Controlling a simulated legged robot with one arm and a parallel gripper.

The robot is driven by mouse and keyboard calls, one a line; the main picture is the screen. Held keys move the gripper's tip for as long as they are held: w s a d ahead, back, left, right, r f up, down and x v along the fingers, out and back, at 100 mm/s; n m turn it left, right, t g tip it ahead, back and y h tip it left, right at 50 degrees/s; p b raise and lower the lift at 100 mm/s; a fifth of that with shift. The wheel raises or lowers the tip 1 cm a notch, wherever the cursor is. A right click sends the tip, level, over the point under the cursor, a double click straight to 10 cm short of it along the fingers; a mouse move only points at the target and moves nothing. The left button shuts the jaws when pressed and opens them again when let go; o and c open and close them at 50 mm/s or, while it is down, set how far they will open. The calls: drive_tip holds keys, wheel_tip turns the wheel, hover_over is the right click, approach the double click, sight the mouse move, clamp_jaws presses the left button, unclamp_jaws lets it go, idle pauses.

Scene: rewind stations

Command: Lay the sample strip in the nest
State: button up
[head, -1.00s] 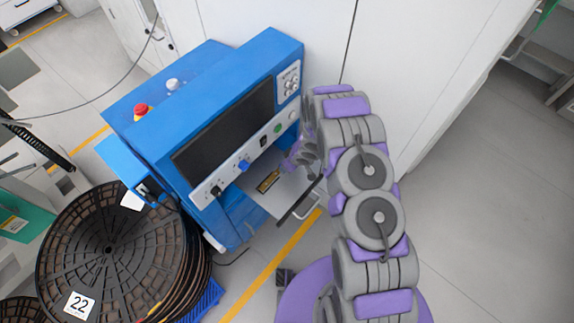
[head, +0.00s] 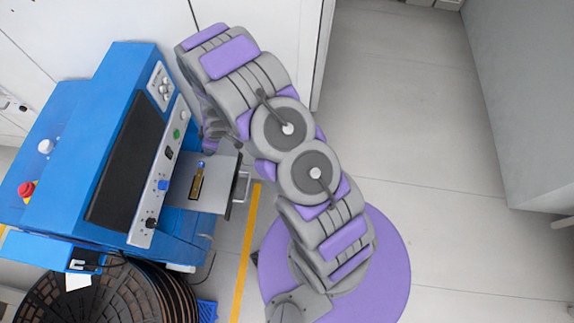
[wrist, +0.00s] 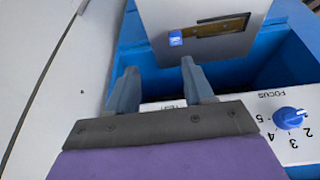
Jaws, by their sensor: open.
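The pulled-out grey drawer (head: 222,190) holds a dark-edged, brass-coloured nest area (head: 196,186). A blue tab (head: 200,164) shows at its end nearer my gripper. In the wrist view the tab (wrist: 176,38) sits at the left end of a brass strip (wrist: 215,30), which lies flat along the dark-edged recess (wrist: 235,19). I cannot tell if the strip is fully seated. My gripper (wrist: 160,72) is open and empty, its fingers apart from the tab and short of it. In the head view my gripper (head: 212,138) is partly hidden by my arm.
The blue machine (head: 125,75) with a dark screen (head: 125,160) and a knob panel (head: 160,175) stands left. The drawer handle (head: 242,188) sticks out. Large dark reels (head: 90,295) stand below it. White cabinets are behind; the grey floor on the right is clear.

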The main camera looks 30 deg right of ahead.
drive_tip(key=d+r+m+t+h, duration=0.1)
drive_tip(key=d+r+m+h, duration=0.2)
drive_tip(key=d+r, duration=0.8)
drive_tip(key=s+d+r+m+g+h, duration=0.1)
drive_tip(key=s+d+r, duration=0.15)
drive_tip(key=r, duration=0.45)
drive_tip(key=s+d+r+m+h, duration=0.2)
drive_tip(key=s+r, duration=0.2)
drive_tip(key=r, duration=0.2)
drive_tip(key=s+d+r+m+g, duration=0.1)
drive_tip(key=s+r, duration=0.4)
drive_tip(key=s, duration=0.3)
drive_tip(key=s+r+m+g, duration=0.2)
drive_tip(key=s+r, duration=0.2)
drive_tip(key=s, duration=0.3)
drive_tip(key=s+a+r+g+y, duration=0.1)
drive_tip(key=s+a+r, duration=0.1)
drive_tip(key=s, duration=0.6)
drive_tip(key=s+a+r+m+y, duration=0.1)
drive_tip(key=s+a+r+y, duration=0.1)
drive_tip(key=s, duration=0.6)
drive_tip(key=shift+s+a+r+g, duration=0.3)
drive_tip(key=shift+a+r+g, duration=0.1)
drive_tip(key=shift+a, duration=0.4)
drive_tip(key=shift+f, duration=0.1)
